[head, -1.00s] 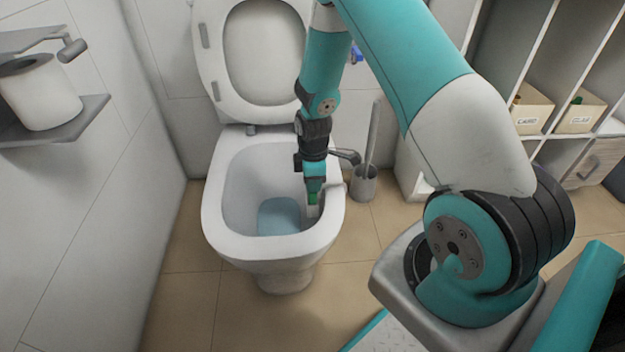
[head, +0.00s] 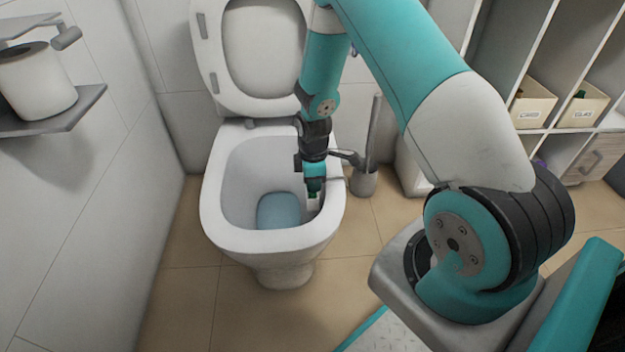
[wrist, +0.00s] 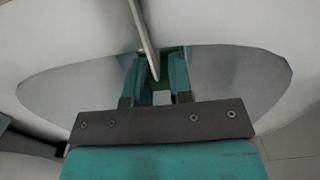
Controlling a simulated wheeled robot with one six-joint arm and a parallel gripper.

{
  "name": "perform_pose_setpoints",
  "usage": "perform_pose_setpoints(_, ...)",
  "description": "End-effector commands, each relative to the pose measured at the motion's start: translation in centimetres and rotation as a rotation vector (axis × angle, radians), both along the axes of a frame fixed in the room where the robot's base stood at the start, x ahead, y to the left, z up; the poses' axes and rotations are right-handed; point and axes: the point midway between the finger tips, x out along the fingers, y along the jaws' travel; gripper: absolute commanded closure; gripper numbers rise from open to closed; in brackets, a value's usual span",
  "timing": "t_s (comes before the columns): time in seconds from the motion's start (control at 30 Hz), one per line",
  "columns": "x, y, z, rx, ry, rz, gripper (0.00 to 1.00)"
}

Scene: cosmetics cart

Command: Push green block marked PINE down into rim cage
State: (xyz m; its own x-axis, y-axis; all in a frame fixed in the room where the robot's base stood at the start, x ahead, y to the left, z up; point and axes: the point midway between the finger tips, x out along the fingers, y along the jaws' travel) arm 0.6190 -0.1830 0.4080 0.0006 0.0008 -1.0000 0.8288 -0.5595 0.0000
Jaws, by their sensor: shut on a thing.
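The toilet bowl (head: 213,190) stands open, with its lid up. The white rim cage (head: 317,204) is at the inner right side of the bowl, mostly hidden by my gripper. My gripper (head: 314,193) points down just inside the right rim, its fingertips at the cage. It is shut on the green block (head: 313,196), of which only a small dark green patch shows; the PINE mark cannot be read. How deep the block sits in the cage cannot be told.
A toilet brush in its holder (head: 364,183) stands on the floor right of the bowl. A shelf unit with labelled bins (head: 531,106) is at the right. Bare floor lies in front of the bowl.

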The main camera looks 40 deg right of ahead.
Motion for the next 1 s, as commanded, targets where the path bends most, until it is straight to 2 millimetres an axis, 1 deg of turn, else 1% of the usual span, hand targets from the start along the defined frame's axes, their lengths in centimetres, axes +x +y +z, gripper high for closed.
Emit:
perform_pose_setpoints(0.67, 0.0, 0.0, -1.8, 0.0, 0.0, 0.0, 1.0)
perform_pose_setpoints(0.7, 0.0, 0.0, -1.8, 0.0, 0.0, 0.0, 0.75)
perform_pose_setpoints(0.77, 0.0, 0.0, -1.7, 0.0, 0.0, 0.0, 0.61)
perform_pose_setpoints(0.8, 0.0, 0.0, -1.7, 0.0, 0.0, 0.0, 0.52)
perform_pose_setpoints(0.83, 0.0, 0.0, -1.7, 0.0, 0.0, 0.0, 0.5)
perform_pose_setpoints(1.0, 0.0, 0.0, -1.7, 0.0, 0.0, 0.0, 0.5)
